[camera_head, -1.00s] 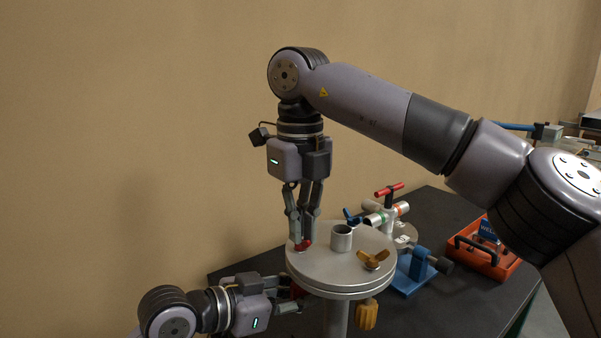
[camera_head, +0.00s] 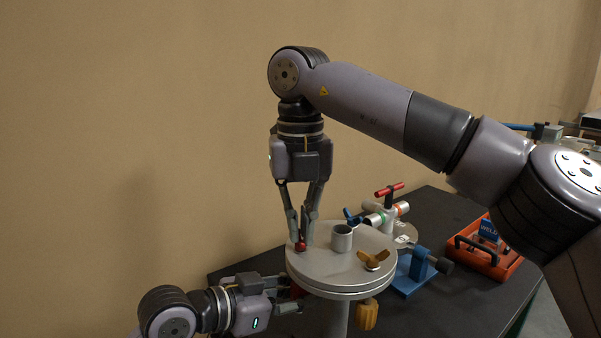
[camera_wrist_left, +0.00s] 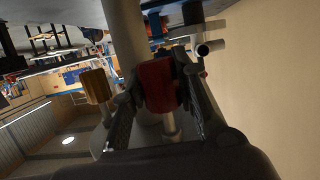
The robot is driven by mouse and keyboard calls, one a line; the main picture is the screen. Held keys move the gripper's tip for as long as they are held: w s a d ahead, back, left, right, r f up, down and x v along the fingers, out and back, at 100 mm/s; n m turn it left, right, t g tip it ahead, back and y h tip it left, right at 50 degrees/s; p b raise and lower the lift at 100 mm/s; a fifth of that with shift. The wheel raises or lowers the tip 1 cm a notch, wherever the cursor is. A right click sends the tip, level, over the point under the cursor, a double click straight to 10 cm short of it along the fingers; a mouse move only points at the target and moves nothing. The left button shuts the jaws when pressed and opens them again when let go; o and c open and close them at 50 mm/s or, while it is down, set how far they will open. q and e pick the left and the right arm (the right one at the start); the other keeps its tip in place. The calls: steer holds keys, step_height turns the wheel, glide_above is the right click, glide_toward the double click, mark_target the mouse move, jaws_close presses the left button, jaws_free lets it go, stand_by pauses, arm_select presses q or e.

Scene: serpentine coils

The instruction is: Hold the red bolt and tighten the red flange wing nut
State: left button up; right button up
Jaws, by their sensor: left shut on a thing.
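The red flange wing nut (camera_head: 300,247) sits at the left edge of the round grey plate (camera_head: 335,285). My right gripper (camera_head: 301,242) points straight down on it, one finger on each side. The fingertips partly hide the nut, and I cannot tell whether they press on it. My left gripper (camera_head: 292,298) is below the plate's left edge, shut on the red bolt (camera_head: 297,291). In the left wrist view the red bolt head (camera_wrist_left: 158,85) is between the fingers, its grey shank beside it.
On the plate are a grey cup-like cylinder (camera_head: 341,239) and an orange wing nut (camera_head: 373,261), with an orange bolt head (camera_head: 367,314) underneath. A blue clamp (camera_head: 413,271), a pipe fitting (camera_head: 387,211) and an orange toolbox (camera_head: 487,252) stand to the right on the dark table (camera_head: 455,285).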

mark_target(300, 234)
steer(key=o, duration=0.4)
steer(key=shift+r, duration=2.25)
arm_select(q)
steer(key=o, duration=1.2)
steer(key=shift+c, duration=0.2)
